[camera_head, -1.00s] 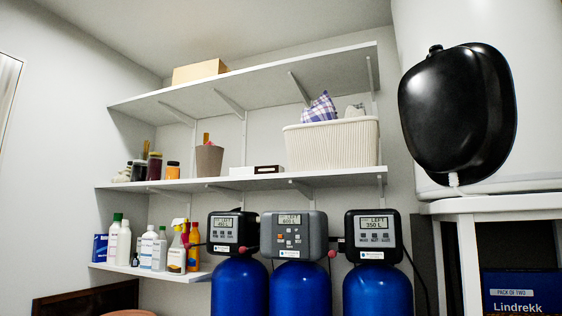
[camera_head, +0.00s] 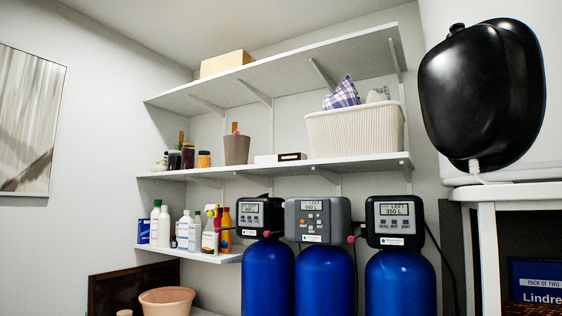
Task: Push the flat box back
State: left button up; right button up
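A low, flat box (camera_head: 292,156) with a dark front lies on the middle shelf (camera_head: 200,173), between a grey-brown pot and a white ribbed basket. A flat white item (camera_head: 266,159) lies directly to its left; I cannot tell whether the two are one piece. The dark end is close to the shelf's front edge. A plain cardboard box (camera_head: 226,63) sits on the top shelf, its lower part hidden by the shelf board. Neither of my grippers is in view.
The pot (camera_head: 236,149) and basket (camera_head: 356,131) flank the flat box. Several jars and bottles stand at the left of the shelves. Blue filter vessels (camera_head: 325,281) with control heads stand below. A black tank (camera_head: 480,95) is at the right, a pinkish tub (camera_head: 166,302) at lower left.

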aim_at(294, 156)
jog(key=i+j, duration=0.25)
jog(key=j, duration=0.2)
jog(key=i+j, duration=0.25)
jog(key=j, duration=0.15)
jog(key=i+j+u, duration=0.1)
jog(key=i+j, duration=0.15)
jog(key=j, duration=0.2)
